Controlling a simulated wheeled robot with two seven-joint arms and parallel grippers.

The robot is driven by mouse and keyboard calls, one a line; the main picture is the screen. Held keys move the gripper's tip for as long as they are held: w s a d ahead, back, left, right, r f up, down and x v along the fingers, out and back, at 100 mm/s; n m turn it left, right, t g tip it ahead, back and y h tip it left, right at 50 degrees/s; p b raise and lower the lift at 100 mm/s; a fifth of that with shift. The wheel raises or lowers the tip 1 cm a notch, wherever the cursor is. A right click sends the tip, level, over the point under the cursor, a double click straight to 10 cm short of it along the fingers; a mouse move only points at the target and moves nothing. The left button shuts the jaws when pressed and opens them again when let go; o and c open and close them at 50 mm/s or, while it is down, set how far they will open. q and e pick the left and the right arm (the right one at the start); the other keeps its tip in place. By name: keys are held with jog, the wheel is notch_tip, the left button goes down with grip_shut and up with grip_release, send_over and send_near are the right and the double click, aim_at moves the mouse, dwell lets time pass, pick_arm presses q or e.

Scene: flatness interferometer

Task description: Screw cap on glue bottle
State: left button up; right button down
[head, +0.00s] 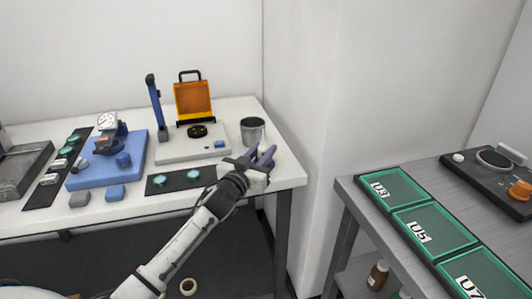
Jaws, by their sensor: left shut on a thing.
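My left gripper (260,157), with purple fingers, is over the front right corner of the white table, just in front of a grey metal cup (252,131). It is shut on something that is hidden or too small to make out. I cannot tell whether that is the cap or the glue bottle. A small brown bottle (377,276) with a pale top stands on the shelf under the right bench; I cannot tell if it is the glue bottle. My right gripper is not in view.
The white table (226,107) holds a device with an orange panel (193,98), a blue gauge stand (94,174) and dark strips with teal discs (181,180). The grey right bench (437,181) bears green trays (394,188) and a black device (485,180). A wall corner stands between.

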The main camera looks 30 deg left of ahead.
pick_arm(q)
jog(key=shift+r, duration=0.15)
